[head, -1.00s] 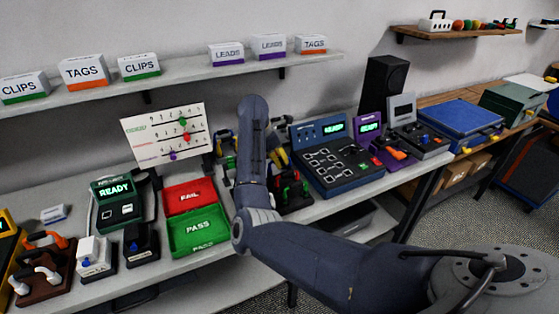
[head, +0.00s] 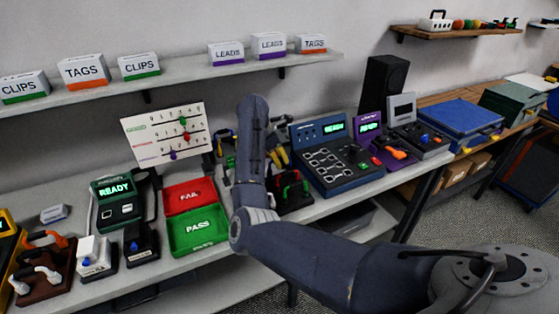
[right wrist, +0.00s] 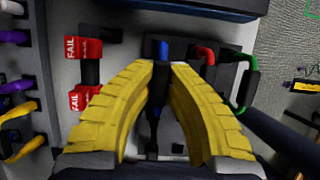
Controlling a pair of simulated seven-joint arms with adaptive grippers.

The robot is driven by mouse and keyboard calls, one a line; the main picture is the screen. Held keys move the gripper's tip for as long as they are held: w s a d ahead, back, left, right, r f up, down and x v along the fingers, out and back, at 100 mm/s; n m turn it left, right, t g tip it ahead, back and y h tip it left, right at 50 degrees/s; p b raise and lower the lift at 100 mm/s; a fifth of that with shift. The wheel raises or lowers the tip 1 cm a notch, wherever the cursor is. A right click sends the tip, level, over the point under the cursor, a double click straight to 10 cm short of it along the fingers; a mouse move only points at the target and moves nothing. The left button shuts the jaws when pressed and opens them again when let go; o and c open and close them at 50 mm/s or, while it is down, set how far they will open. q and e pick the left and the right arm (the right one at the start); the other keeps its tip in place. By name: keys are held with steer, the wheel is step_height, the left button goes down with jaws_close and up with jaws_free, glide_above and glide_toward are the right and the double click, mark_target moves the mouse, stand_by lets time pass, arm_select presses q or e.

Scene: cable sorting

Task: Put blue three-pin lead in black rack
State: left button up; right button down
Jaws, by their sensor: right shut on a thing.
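My right gripper (right wrist: 161,68) has its yellow fingers closed around a dark lead with a blue end (right wrist: 162,48) in the right wrist view. This looks like the blue three-pin lead; its pins cannot be made out. In the head view my right arm hides the lead and most of the gripper; yellow pieces that look like its fingers show beside the arm. A black rack (head: 296,205) with red and green looped leads stands just right of the arm. The red lead (right wrist: 205,55) and green lead (right wrist: 245,85) also show right of the fingers in the wrist view. My left gripper is out of view.
A red FAIL tray (head: 190,193) and green PASS tray (head: 198,230) lie left of the arm. A blue tester (head: 335,157) stands right of it. A black lead with red FAIL tags (right wrist: 88,72) lies left of the fingers. A shelf of labelled boxes runs above.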

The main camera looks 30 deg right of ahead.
steer(key=shift+f, duration=0.9)
stand_by(1.4)
steer(key=c, duration=0.7)
jaws_free()
steer(key=shift+r, duration=0.15)
steer(key=shift+r, duration=3.85)
